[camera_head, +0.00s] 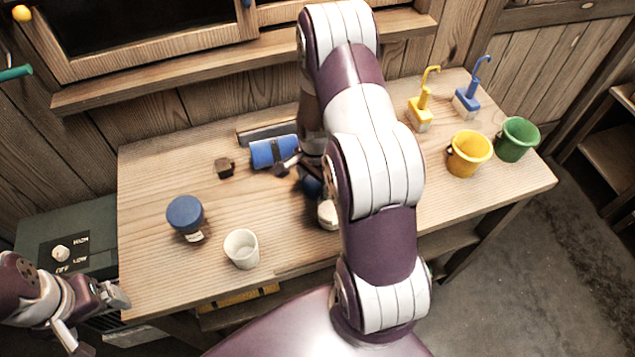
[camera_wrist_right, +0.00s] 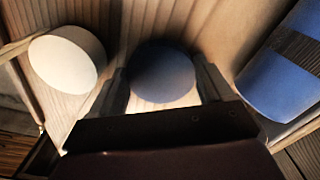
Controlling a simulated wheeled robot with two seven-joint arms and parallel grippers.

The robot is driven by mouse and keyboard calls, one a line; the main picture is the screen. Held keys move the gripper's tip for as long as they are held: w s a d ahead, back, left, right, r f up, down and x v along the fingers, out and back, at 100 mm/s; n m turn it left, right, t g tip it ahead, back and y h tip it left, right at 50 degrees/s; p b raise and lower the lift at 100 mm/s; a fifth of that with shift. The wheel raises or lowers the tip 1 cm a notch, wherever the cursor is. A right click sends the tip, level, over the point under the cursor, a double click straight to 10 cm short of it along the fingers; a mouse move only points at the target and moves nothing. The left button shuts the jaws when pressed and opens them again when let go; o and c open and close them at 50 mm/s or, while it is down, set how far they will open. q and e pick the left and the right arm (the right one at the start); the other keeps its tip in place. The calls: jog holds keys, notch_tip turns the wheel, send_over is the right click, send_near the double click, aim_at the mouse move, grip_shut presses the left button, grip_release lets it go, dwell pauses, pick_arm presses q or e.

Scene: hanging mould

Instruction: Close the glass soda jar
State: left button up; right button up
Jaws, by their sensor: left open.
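A jar with a round blue lid (camera_head: 185,213) stands at the left of the table, with a pale label below the lid. A dark blue round top (camera_wrist_right: 163,72) lies between the two fingers of my right gripper (camera_wrist_right: 160,82) in the right wrist view. The fingers are spread around it, and I cannot tell if they touch it. In the head view this blue thing (camera_head: 312,187) is mostly hidden by my right arm. I cannot tell which of these is the glass soda jar. My left gripper (camera_head: 94,318) is open and empty, off the table's left front corner.
A white round piece (camera_wrist_right: 67,57) and a blue cylinder (camera_wrist_right: 283,68) flank the right gripper. A white cup (camera_head: 241,249) stands near the front edge. A small dark block (camera_head: 225,168) is behind.

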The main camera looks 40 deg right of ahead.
aim_at(316, 184)
jog(key=shift+r, duration=0.6)
notch_tip(316, 184, up, 3)
jog(key=shift+f+b, duration=0.15)
jog(key=shift+b, duration=0.35)
jog(key=s+d+r+b, duration=0.2)
jog(key=s+d+r, duration=0.5)
jog(key=d, duration=0.2)
jog(key=shift+s, duration=0.15)
jog(key=shift+r, duration=0.1)
